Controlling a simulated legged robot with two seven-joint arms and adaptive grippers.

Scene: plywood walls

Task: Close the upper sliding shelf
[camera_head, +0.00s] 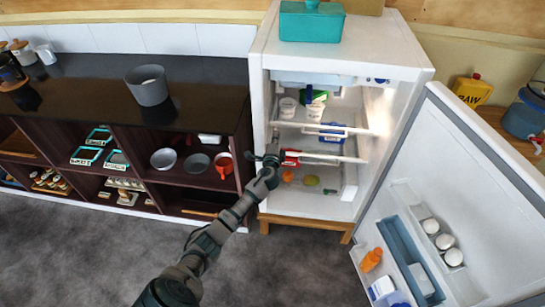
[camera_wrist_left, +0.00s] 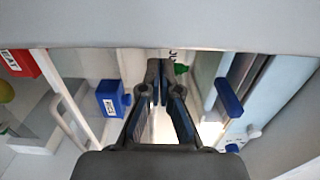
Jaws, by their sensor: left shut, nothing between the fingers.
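The white fridge (camera_head: 270,85) stands open. A lower shelf (camera_head: 345,159) holds a red packet (camera_head: 291,157). My left gripper (camera_head: 273,150) is shut and empty at the left side of the fridge opening, near the lower shelf's height. In the left wrist view my shut fingers (camera_wrist_left: 159,75) point into the interior, left of a blue item (camera_wrist_left: 228,97); a blue box (camera_wrist_left: 111,98) shows farther left.
The fridge door (camera_head: 470,190) hangs wide open at right, with eggs (camera_head: 445,241) and bottles in its racks. A dark cabinet (camera_head: 135,135) stands close on the left. A teal box (camera_head: 311,24) sits on top. Grey floor (camera_head: 290,265) is clear in front.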

